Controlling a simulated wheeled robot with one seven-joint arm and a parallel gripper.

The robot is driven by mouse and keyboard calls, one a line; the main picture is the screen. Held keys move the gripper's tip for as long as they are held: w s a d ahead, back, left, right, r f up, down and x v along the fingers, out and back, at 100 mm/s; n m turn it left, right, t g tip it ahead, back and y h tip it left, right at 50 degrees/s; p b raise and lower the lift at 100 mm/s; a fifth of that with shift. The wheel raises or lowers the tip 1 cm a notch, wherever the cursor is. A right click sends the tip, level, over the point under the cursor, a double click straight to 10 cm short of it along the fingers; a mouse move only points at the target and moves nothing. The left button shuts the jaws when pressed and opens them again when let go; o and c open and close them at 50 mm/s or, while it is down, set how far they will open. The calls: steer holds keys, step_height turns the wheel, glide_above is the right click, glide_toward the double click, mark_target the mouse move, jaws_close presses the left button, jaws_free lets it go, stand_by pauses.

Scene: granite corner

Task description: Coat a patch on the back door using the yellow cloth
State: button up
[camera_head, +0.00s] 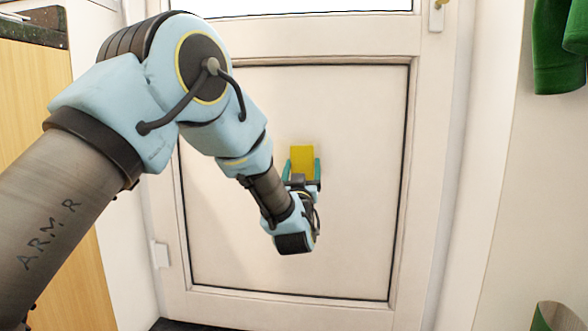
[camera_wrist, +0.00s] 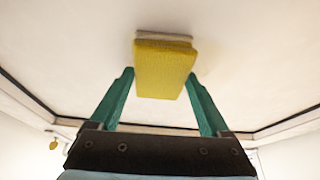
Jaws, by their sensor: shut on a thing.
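The yellow cloth (camera_head: 302,158) shows as a folded yellow block in front of the back door's pale lower panel (camera_head: 355,130). In the wrist view the cloth (camera_wrist: 163,68) sits between the green fingertips of my gripper (camera_wrist: 160,80), which is shut on it. A pale edge shows along the cloth's far side, close to the door panel (camera_wrist: 60,50). I cannot tell whether it touches the panel. In the head view my gripper (camera_head: 302,170) is near the middle of the panel. No coated patch can be made out on the panel.
A dark strip frames the door panel. A door handle (camera_head: 437,12) is at the upper right. A wooden cabinet (camera_head: 40,100) with a dark countertop (camera_head: 30,32) stands at the left. Green cloth (camera_head: 558,45) hangs at the upper right, and a green object (camera_head: 556,316) is at the lower right.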

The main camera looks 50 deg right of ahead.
steer(key=shift+s+d, duration=0.75)
steer(key=shift+s, duration=0.4)
steer(key=shift+s+d, duration=0.75)
steer(key=shift+s, duration=0.4)
steer(key=shift+s+d, duration=0.75)
steer(key=shift+s, duration=0.4)
steer(key=shift+a+r+p, duration=0.1)
steer(key=shift+r+p, duration=0.55)
steer(key=shift+r, duration=0.9)
steer(key=shift+w+a+b, duration=0.95)
steer(key=shift+w+a, duration=1.6)
steer(key=shift+w, duration=1.45)
steer(key=shift+w+a+b, duration=0.9)
steer(key=shift+w+a, duration=1.6)
steer(key=shift+w, duration=1.5)
steer(key=shift+s+d+r, duration=0.5)
steer(key=shift+s+d, duration=0.55)
steer(key=shift+s, duration=0.6)
steer(key=shift+s+d+r, duration=0.5)
steer(key=shift+s+d, duration=0.55)
steer(key=shift+s, duration=0.6)
steer(key=shift+s+d+r, duration=0.5)
steer(key=shift+s+d, duration=0.55)
steer(key=shift+s, duration=0.6)
